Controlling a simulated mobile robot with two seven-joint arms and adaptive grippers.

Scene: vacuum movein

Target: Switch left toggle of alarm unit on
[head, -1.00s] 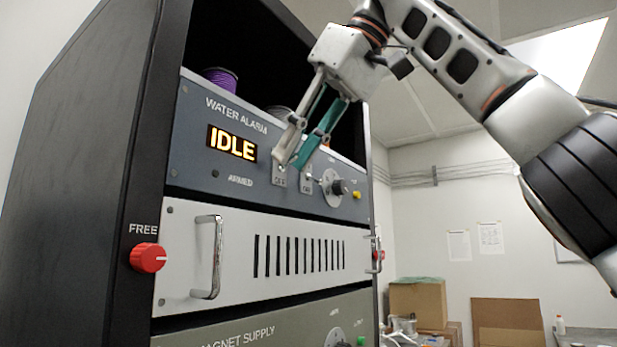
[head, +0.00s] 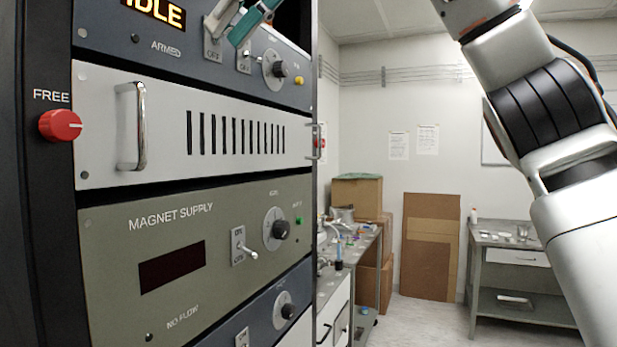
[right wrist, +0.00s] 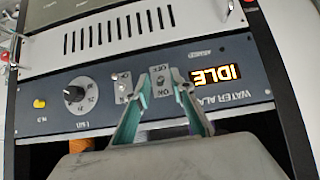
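The alarm unit (head: 180,40) is the blue-grey panel at the top of the rack, cut off by the top edge of the head view. Its orange display reads IDLE, and the lamp by ARMED (head: 135,38) looks dark. My right gripper (head: 228,28) is at the panel's toggles. In the right wrist view, where the panel is upside down, the open fingers (right wrist: 161,82) stand on either side of the left toggle (right wrist: 161,92), with a gap between them. Contact and lever position cannot be told. The second toggle (right wrist: 122,88) is just outside one finger. My left gripper is not in view.
A round knob (head: 274,68) and yellow button (head: 299,80) are right of the toggles. Below are a white vented panel with a handle (head: 132,125) and the magnet supply (head: 110,245) with its own toggle (head: 240,248). A red FREE knob (head: 60,125) is on the rack's left post.

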